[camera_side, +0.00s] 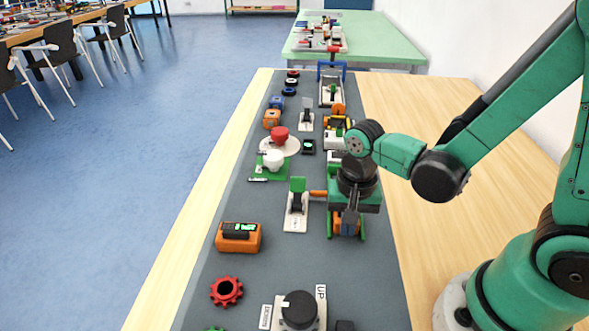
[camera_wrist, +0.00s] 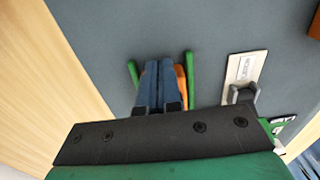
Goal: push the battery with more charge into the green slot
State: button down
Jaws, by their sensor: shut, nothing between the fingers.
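My gripper (camera_side: 347,226) is shut and empty, pointing down at the right side of the grey mat. Its fingers also show in the wrist view (camera_wrist: 161,68), side by side. Two green side bars (camera_side: 362,226) flank the fingers; they look like a green slot and also show in the wrist view (camera_wrist: 189,66). An orange block (camera_wrist: 181,76) lies between the bars, mostly hidden by the fingers; I cannot tell if they touch it. An orange device (camera_side: 238,240) with a dark, green-lit display sits at the left. I cannot tell which things are batteries or read any charge.
A white plate with a dark lever and green tab (camera_side: 296,210) stands left of my gripper. A red gear (camera_side: 226,291) and a black knob (camera_side: 299,308) lie at the near end. Red and white buttons (camera_side: 279,134) and several other devices line the mat's far part.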

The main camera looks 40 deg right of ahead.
jog(key=shift+w+d, duration=3.2)
jog(key=shift+s+a, duration=0.4)
jog(key=shift+a, duration=0.05)
jog(key=shift+r, duration=3.5)
jog(key=shift+s+a+r+n+t, duration=0.25)
jog(key=shift+r+n+t, duration=0.15)
jog(key=shift+r+n, duration=0.1)
jog(key=s+r+n+t, duration=0.1)
jog(key=n+t, duration=0.1)
jog(key=s+a+r+n+t, duration=0.1)
jog(key=n+t, duration=0.1)
jog(key=n, duration=0.1)
jog(key=s+a+r+n+t, duration=0.1)
jog(key=r+n+t, duration=0.1)
jog(key=n, duration=0.1)
jog(key=shift+a+r, duration=0.1)
jog(key=shift+a, duration=0.15)
